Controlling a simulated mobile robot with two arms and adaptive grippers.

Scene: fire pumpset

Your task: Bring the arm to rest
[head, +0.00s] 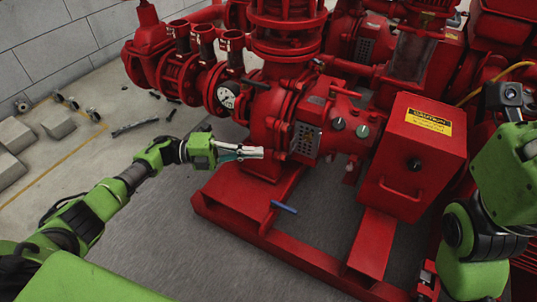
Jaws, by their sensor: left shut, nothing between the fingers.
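My left arm, green with black joints, comes in from the left. Its gripper (262,153) is shut and empty. In the picture its fingertips lie in front of the red pump casing (275,115); I cannot tell whether they touch it. My right arm (500,190) stands at the right edge, and its gripper is not in view.
The red pumpset stands on a red base frame (270,240). A control box (412,155) with a yellow label is at right. A gauge (228,95) and a blue-handled lever (284,207) show. Grey blocks (58,124) and loose parts lie on the floor at left.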

